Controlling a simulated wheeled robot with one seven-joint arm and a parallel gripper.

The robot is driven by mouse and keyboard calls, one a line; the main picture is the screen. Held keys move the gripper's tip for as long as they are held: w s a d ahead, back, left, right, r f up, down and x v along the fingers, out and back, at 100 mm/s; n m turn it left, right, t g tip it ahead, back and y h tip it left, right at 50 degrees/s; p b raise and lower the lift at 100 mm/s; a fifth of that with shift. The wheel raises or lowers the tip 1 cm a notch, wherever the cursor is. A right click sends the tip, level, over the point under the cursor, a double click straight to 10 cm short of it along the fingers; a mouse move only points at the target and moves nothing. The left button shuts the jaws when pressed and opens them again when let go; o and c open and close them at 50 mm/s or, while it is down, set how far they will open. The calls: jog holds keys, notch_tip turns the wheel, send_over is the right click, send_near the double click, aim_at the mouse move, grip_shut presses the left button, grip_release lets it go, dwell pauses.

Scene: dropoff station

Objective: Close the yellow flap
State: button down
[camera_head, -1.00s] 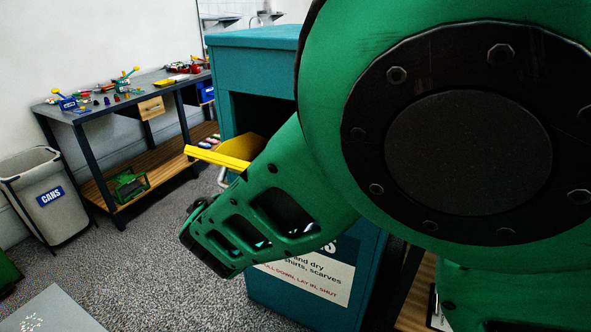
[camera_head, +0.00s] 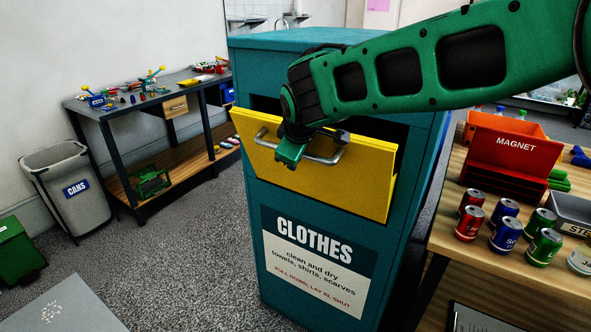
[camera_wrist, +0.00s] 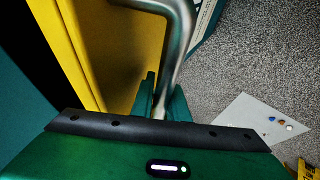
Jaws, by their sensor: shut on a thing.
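The yellow flap (camera_head: 345,185) is on the front of the teal clothes bin (camera_head: 300,225). It stands steeply but leans outward, with a dark gap of the opening above its top edge. My gripper (camera_head: 291,153) is at the metal bar handle (camera_head: 326,158) on the flap's outer face, shut on it. In the wrist view the handle (camera_wrist: 178,38) runs down between my fingers (camera_wrist: 160,96), and the flap (camera_wrist: 118,50) fills the area to the left. My arm hides part of the opening and the flap's upper right.
A wooden table (camera_head: 480,240) at right holds several cans and a red MAGNET box (camera_head: 512,150). A grey cans bin (camera_head: 65,190) and a workbench (camera_head: 115,105) stand at left. Grey floor is free between them and the clothes bin.

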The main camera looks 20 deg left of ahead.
jog(key=w, duration=0.1)
jog(key=w+d+r+g, duration=0.1)
jog(key=w, duration=0.1)
jog(key=shift+r, duration=0.1)
jog(key=shift+w+d+r, duration=0.2)
jog(key=shift+w+r, duration=0.05)
jog(key=shift+w, duration=0.4)
jog(key=shift+w+d+r, duration=0.2)
jog(key=shift+w+r, duration=0.05)
jog(key=shift+w, duration=0.35)
jog(key=shift+w+d+r, duration=0.25)
jog(key=shift+w+r, duration=0.05)
jog(key=shift+w, duration=0.25)
jog(key=shift+w+d+r, duration=0.2)
jog(key=shift+w+r, duration=0.05)
jog(key=shift+w, duration=0.3)
jog(key=c, duration=2)
grip_release()
jog(key=v, duration=0.3)
jog(key=s+v, duration=0.1)
jog(key=v, duration=0.6)
jog(key=shift+s+a+f, duration=0.1)
jog(key=shift+s+a, duration=0.05)
jog(key=shift+s, duration=0.15)
